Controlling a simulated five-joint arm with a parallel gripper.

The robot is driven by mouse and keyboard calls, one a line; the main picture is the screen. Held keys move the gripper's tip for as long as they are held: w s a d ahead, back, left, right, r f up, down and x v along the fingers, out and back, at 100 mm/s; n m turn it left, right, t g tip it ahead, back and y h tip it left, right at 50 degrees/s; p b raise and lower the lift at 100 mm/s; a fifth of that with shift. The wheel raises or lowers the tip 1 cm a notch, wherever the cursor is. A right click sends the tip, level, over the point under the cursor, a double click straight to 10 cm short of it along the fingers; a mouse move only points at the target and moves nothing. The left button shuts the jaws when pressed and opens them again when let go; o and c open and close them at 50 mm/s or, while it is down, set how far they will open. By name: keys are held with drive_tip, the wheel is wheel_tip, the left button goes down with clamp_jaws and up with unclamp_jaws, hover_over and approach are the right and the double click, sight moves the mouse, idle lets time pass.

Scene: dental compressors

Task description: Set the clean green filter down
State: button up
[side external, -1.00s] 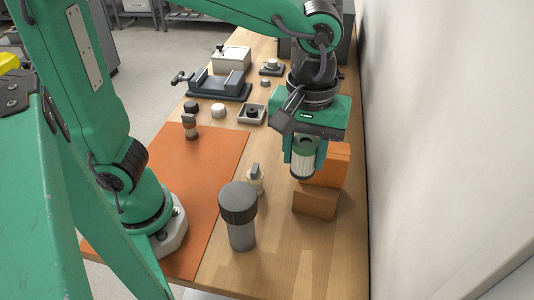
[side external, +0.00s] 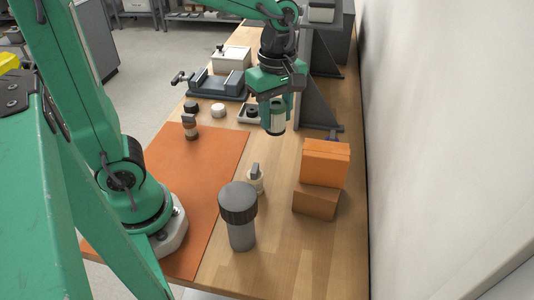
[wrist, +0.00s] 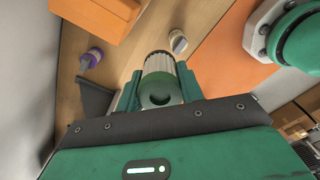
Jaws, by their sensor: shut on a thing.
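The green filter is a pale ribbed cylinder with a green end cap. My gripper (side external: 276,116) is shut on the filter (side external: 278,118) and holds it upright above the wooden bench, to the right of the small square tray with a dark round part (side external: 250,113). In the wrist view the filter (wrist: 160,84) sits between my two green fingers (wrist: 158,90), its green ring end facing the camera. The bench surface directly under the filter is partly hidden by it.
Stacked orange boxes (side external: 323,175) stand at the right. A large dark-capped grey cylinder (side external: 239,212) and a small pale fitting (side external: 256,181) stand in front. An orange mat (side external: 195,205) lies left. A dark angled bracket (side external: 318,95) stands behind.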

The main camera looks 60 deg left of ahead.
wheel_tip(320, 180, down, 8)
drive_tip(key=shift+f, duration=0.25)
drive_tip(key=w+a+f, duration=0.1)
drive_tip(key=a+f, duration=0.1)
drive_tip(key=a, duration=0.1)
drive_tip(key=w+a+f, duration=0.2)
drive_tip(key=a, duration=0.2)
drive_tip(key=w+a+f, duration=0.1)
drive_tip(key=a+f, duration=0.2)
drive_tip(key=shift+w+a, duration=0.2)
drive_tip(key=shift+a, duration=0.2)
drive_tip(key=shift+f, duration=1.95)
drive_tip(key=shift+f, duration=0.1)
drive_tip(key=o, duration=1)
